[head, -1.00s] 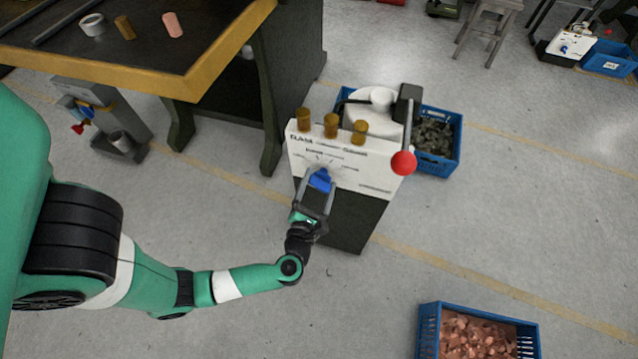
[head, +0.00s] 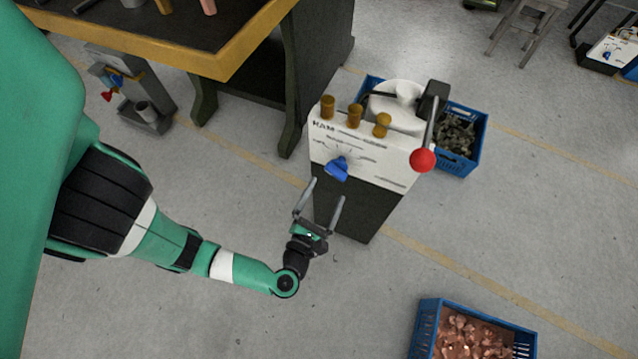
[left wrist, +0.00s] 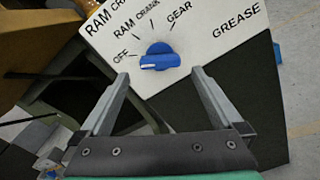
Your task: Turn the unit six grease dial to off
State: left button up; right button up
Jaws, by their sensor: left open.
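The blue grease dial (head: 337,168) is on the white front panel (head: 375,172) of the dark machine. In the left wrist view the dial (left wrist: 160,57) is close, with a white mark at its left end that points left, toward the OFF side of the scale. Printed labels read OFF, RAM, RAM CRANK, GEAR and GREASE; I cannot tell if the mark lines up exactly with the OFF tick. My left gripper (head: 326,190) is open and empty, just below and in front of the dial, apart from it. My right gripper is out of view.
Brass knobs (head: 354,116) top the machine, and a red-balled lever (head: 423,160) sticks out at its right. A blue crate (head: 476,150) stands behind it. A crate of copper pieces (head: 424,325) is at the lower right. A workbench (head: 225,75) is upper left.

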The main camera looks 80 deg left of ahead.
pick_arm(q)
jog(key=v, duration=0.4)
dwell(0.5)
